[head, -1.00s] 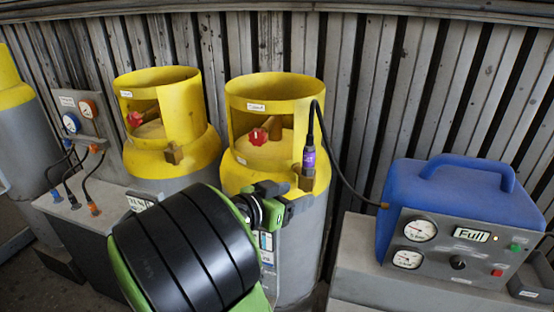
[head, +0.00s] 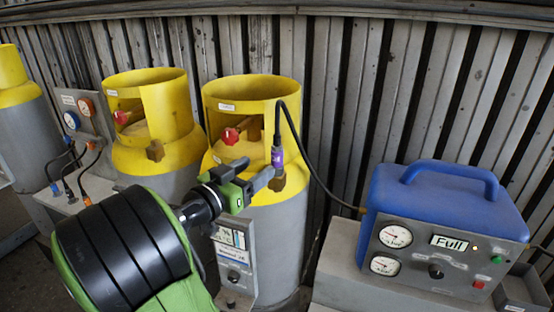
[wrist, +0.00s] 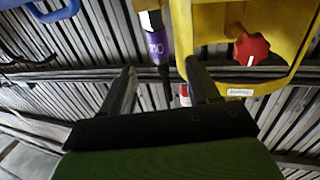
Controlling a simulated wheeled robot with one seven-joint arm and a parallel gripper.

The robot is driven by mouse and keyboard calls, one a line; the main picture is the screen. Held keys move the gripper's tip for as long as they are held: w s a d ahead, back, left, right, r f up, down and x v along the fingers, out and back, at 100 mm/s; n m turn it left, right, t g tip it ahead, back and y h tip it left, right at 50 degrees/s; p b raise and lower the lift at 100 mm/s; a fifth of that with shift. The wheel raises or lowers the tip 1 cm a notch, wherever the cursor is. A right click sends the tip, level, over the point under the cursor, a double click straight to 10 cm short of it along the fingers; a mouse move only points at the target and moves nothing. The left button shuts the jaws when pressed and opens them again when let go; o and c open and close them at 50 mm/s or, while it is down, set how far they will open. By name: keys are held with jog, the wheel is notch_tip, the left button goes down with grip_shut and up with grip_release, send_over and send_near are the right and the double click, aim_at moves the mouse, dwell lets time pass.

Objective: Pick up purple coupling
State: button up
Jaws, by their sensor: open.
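The purple coupling (head: 277,157) stands upright on the brass fitting at the side of the right yellow-topped cylinder (head: 290,202). A black hose (head: 321,184) arches from its top to the blue machine. My gripper (head: 257,172) is open and empty, just left of the coupling in the head view. In the wrist view the purple coupling (wrist: 157,47) shows between and beyond the two fingertips of my gripper (wrist: 161,68), nearer the left one. I cannot tell whether a finger touches it.
The blue machine (head: 440,205) with gauges and a "Full" display sits on a grey ledge at right. A red valve knob (head: 231,136) is inside the cylinder's yellow collar; it also shows in the wrist view (wrist: 251,49). Another cylinder (head: 155,110) stands at left.

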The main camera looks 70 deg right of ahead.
jog(key=p+x, duration=0.3)
jog(key=x, duration=0.8)
jog(key=shift+f+p, duration=0.1)
jog(key=shift+p, duration=0.25)
jog(key=shift+s+d+f, duration=0.1)
jog(key=shift+d, duration=0.1)
jog(key=shift+a, duration=0.2)
jog(key=shift+c, duration=1.6)
grip_shut()
notch_tip(320, 180, up, 28)
jog(key=p, duration=0.5)
send_over(282, 151)
jog(key=d, duration=0.3)
jog(key=shift+w+a, duration=0.2)
jog(key=shift+w, duration=0.05)
